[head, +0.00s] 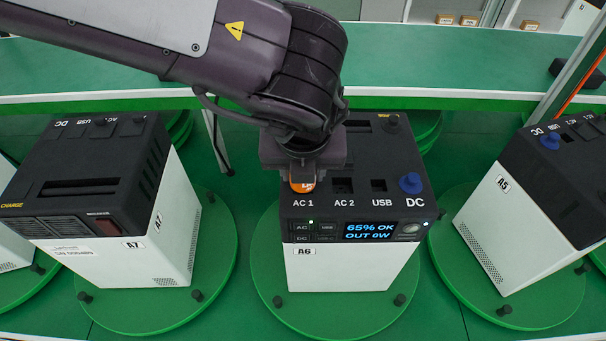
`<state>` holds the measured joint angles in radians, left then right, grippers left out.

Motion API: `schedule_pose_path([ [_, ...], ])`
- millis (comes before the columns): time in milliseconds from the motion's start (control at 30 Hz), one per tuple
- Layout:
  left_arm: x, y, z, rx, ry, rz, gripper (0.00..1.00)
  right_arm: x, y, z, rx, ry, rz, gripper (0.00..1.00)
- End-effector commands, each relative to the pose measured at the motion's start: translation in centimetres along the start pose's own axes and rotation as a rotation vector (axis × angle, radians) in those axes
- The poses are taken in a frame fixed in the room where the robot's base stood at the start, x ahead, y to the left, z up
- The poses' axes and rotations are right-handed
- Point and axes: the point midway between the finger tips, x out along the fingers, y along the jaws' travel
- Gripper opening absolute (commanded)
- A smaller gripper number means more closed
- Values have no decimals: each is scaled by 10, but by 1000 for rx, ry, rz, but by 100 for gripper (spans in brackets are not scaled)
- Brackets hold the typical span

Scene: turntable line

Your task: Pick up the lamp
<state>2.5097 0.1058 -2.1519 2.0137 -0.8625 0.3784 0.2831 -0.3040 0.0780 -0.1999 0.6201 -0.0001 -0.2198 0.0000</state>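My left gripper (303,177) points down over the AC 1 socket area of the middle power station A6 (335,265). A small orange round piece with pale marking (303,186), apparently the lamp, shows just under the gripper at AC 1. Most of it is hidden by the gripper, so I cannot tell whether the fingers are closed on it. The A6 display (369,230) reads "65% OK, OUT 0W", and a small green light is lit by its AC button. My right gripper is not in view.
Power station A7 (120,262) stands at left and A5 (515,235) at right, each tilted in view on a green turntable. A6 stands on its own green turntable (270,285).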

Motion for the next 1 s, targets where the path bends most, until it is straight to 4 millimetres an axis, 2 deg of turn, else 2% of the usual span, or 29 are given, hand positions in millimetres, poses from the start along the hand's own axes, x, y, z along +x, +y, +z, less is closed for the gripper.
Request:
schedule_pose_path([
  [33, 0, 0, 0, 0, 0, 0, 20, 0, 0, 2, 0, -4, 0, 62],
  [100, 0, 0, 0, 0, 0, 0, 11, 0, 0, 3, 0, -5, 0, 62],
  [367, -1, 0, 1, 0, -1, -1, 11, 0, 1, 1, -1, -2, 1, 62],
  [567, -14, 0, 5, -2, -3, -2, 11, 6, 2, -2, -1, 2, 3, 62],
  [767, -50, -1, 17, -5, -7, -5, 11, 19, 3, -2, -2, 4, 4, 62],
  [1000, -120, -1, 38, -4, -7, -5, 11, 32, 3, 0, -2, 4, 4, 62],
])
